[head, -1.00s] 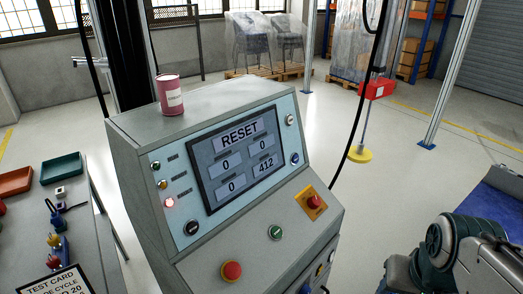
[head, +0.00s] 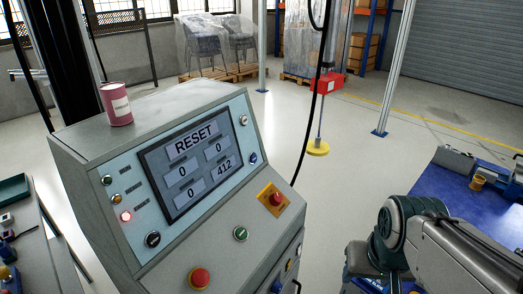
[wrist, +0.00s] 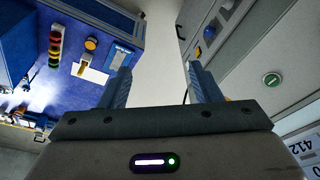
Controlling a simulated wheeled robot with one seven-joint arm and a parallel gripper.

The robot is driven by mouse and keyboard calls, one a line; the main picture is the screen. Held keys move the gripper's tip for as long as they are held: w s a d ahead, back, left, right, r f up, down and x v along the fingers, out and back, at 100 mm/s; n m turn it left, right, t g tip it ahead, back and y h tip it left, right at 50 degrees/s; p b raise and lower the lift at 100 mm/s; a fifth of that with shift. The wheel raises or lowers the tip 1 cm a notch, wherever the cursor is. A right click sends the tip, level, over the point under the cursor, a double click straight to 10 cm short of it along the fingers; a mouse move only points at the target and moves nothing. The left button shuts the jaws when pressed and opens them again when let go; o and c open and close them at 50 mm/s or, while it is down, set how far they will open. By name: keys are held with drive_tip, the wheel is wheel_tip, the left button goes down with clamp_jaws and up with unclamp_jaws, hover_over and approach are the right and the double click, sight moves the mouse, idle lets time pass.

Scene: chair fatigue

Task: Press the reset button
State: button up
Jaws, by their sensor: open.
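The grey control console (head: 165,90) stands at left centre in the head view. Its screen (head: 190,165) reads RESET at the top, with 0, 0, 0 and 412 below. A green button (head: 240,234) sits under the screen; it also shows in the wrist view at right (wrist: 272,80). A red mushroom button (head: 275,198) on an orange plate and another red button (head: 200,278) flank it. I cannot read which button is labelled reset. My gripper (wrist: 162,80) is open and empty in the wrist view, apart from the console. Its fingertips are not visible in the head view.
A pink can (head: 116,104) stands on the console top. A blue-topped bench (head: 445,190) is at right, behind my arm. A side table with a green tray (head: 14,188) is at left. Open floor lies between console and bench.

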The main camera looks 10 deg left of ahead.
clamp_jaws()
idle(1.9)
